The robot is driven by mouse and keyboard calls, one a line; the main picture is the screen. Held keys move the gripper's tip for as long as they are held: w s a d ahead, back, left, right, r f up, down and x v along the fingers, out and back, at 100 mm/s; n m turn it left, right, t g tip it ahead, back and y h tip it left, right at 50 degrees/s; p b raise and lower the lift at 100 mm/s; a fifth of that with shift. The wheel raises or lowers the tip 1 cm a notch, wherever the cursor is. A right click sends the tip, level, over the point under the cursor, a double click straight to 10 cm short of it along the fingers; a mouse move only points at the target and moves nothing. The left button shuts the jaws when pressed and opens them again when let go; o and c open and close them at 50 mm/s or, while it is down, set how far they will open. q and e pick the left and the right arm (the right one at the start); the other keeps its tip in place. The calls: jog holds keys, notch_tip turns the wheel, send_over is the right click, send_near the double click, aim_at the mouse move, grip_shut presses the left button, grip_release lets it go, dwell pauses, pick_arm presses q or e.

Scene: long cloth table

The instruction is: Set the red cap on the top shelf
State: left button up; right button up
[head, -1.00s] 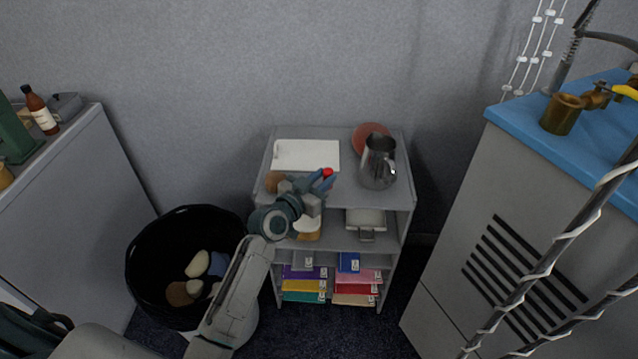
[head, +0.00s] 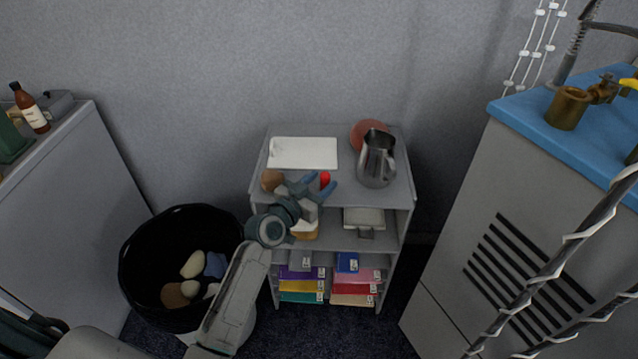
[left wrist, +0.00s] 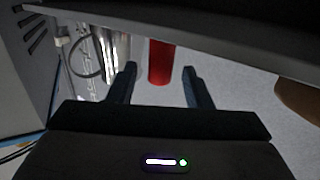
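The red cap (head: 325,179) is at the front part of the top shelf (head: 345,199), between the fingers of my left gripper (head: 321,186). In the left wrist view the red cap (left wrist: 161,63) shows as a plain red cylinder between the spread fingertips of the left gripper (left wrist: 159,74), with a gap on each side. My left gripper is open. The fingers hide part of the cap and its base in the head view. My right gripper is not in view.
On the top shelf are a metal pitcher (head: 374,165), a reddish round dish (head: 368,130), a white board (head: 303,153) and a brown round object (head: 271,180). A black bin (head: 140,280) stands left. A blue-topped cabinet (head: 520,112) stands right.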

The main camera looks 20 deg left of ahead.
pick_arm(q)
jog(key=shift+r, duration=0.1)
jog(key=shift+v, duration=1.1)
jog(key=f+v, duration=0.1)
jog(key=v, duration=0.8)
jog(key=s+f+g+y, duration=0.1)
jog(key=s+f+g, duration=0.2)
jog(key=s+f, duration=0.3)
jog(key=s+f+g+y, duration=0.1)
jog(key=s+f+g, duration=0.25)
jog(key=f, duration=0.45)
jog(key=s+a+f+n+g+y, duration=0.1)
jog(key=s+a+f+g+y, duration=0.1)
jog(key=s+f, duration=0.3)
jog(key=s+a+f+n+g+y, duration=0.1)
jog(key=s+f+g, duration=0.4)
jog(key=s, duration=0.6)
jog(key=shift+s+a+f+n+y, duration=0.15)
jog(key=shift+s+a+n+y, duration=0.05)
jog(key=shift+a+n+y, duration=0.25)
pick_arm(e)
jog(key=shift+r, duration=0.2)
